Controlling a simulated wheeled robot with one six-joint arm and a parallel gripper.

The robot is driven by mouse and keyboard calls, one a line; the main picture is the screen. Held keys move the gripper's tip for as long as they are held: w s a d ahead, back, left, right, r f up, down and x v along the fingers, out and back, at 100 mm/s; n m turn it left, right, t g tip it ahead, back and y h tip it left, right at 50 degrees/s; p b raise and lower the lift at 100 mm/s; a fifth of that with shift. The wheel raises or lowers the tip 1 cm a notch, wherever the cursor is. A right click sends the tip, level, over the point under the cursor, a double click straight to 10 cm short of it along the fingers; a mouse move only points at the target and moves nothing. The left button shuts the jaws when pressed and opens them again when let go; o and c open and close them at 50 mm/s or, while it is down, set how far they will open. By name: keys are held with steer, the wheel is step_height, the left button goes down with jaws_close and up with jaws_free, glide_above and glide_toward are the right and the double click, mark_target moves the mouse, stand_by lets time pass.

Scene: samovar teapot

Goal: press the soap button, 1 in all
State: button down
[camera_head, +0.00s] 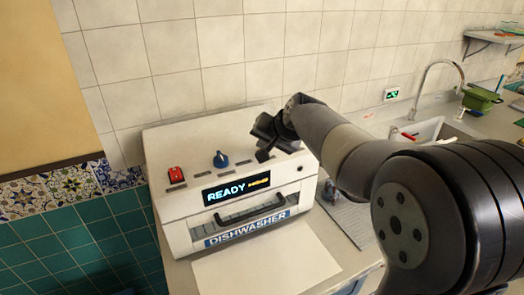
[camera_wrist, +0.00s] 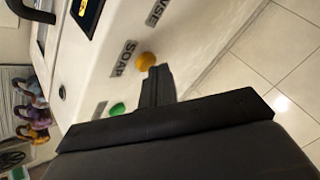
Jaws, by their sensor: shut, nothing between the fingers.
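The white dishwasher (camera_head: 225,240) stands on the counter in the head view, its display showing READY. In the wrist view an orange-yellow button (camera_wrist: 146,61) sits beside the SOAP label (camera_wrist: 122,58) on the white panel. My gripper (camera_head: 262,155) is over the right part of the dishwasher's top and hides the buttons there in the head view. In the wrist view its shut, empty fingers (camera_wrist: 158,76) have their tips very close to the orange-yellow button. I cannot tell whether they touch it.
A green button (camera_wrist: 117,109) lies near the soap button. A second label (camera_wrist: 158,12), partly cut off, is on the other side. The tiled wall stands close behind.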

steer(key=shift+f, duration=0.35)
steer(key=shift+r, duration=0.1)
stand_by(0.4)
steer(key=shift+r+p, duration=0.45)
steer(key=shift+r, duration=0.35)
step_height(320, 180, up, 5)
steer(key=p, duration=0.4)
steer(key=shift+s+f, duration=0.1)
steer(key=shift+f, duration=0.05)
stand_by(0.4)
